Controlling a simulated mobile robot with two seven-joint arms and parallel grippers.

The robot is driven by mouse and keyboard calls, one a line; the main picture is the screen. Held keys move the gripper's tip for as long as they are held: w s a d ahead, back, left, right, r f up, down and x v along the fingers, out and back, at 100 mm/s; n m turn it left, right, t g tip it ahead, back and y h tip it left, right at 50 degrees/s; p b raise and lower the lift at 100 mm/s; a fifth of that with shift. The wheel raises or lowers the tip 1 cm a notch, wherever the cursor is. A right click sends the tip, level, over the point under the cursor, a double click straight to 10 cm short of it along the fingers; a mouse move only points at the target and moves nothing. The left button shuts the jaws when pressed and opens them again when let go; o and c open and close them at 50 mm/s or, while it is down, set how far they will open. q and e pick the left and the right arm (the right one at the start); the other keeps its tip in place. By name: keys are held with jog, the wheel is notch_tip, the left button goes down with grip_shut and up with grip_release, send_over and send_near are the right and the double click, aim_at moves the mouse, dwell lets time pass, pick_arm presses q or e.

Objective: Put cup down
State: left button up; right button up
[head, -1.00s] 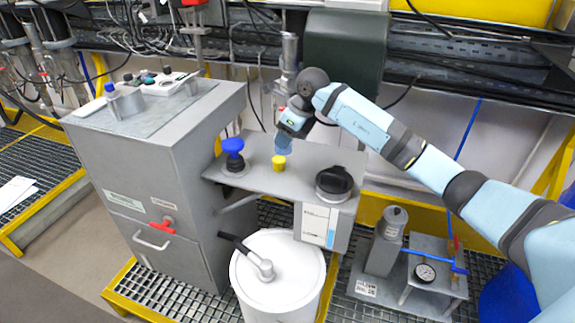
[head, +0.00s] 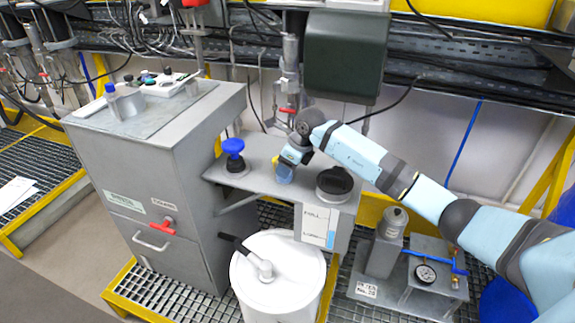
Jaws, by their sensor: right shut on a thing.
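My right gripper (head: 286,162) is shut on a small translucent blue cup (head: 284,175), low at the grey shelf (head: 258,147). The fingers and most of the cup's upper part are hard to make out. I cannot tell whether the cup's bottom touches the shelf. A yellow object (head: 275,160) stands on the shelf and is mostly hidden behind the gripper and cup. My left gripper is not in view.
A blue knob (head: 234,148) stands on the shelf to the left, and a round black-topped fitting (head: 334,181) to the right. A white drum (head: 277,277) is below. A grey cabinet (head: 150,180) is on the left. A dark green box (head: 345,55) hangs above.

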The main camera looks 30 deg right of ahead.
jog(key=shift+f, duration=0.2)
jog(key=o, duration=0.8)
jog(key=shift+o, duration=0.9)
jog(key=shift+r, duration=0.2)
